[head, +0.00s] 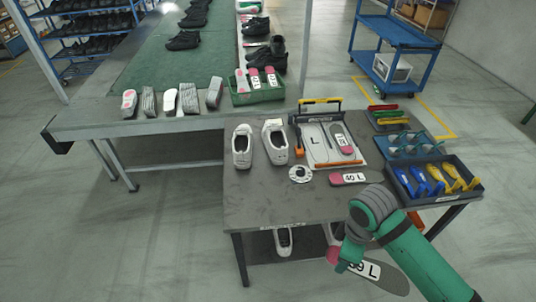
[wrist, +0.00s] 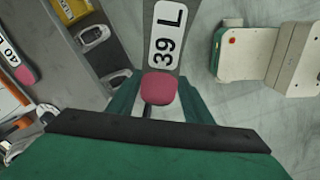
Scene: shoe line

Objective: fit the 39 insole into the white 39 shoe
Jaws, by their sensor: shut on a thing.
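My gripper (head: 346,262) is at the lower right in the head view, off the table's front right corner. It is shut on the 39 L insole (head: 393,282), a grey sole with a pink end and a white label. In the wrist view the insole (wrist: 158,88) stands out between the fingers of my gripper (wrist: 158,100), pink end nearest, "39 L" label beyond. Two white shoes, a left one (head: 242,147) and a right one (head: 275,142), stand on the table, openings up, well apart from my gripper. Their sizes cannot be read.
A 40 L insole (head: 348,179) lies on the table (head: 262,195). A board marked L (head: 318,150) carries another insole. A dark tray (head: 435,180) of blue and yellow tools stands at right. White shoes (head: 283,241) sit underneath. The table's front left is clear.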

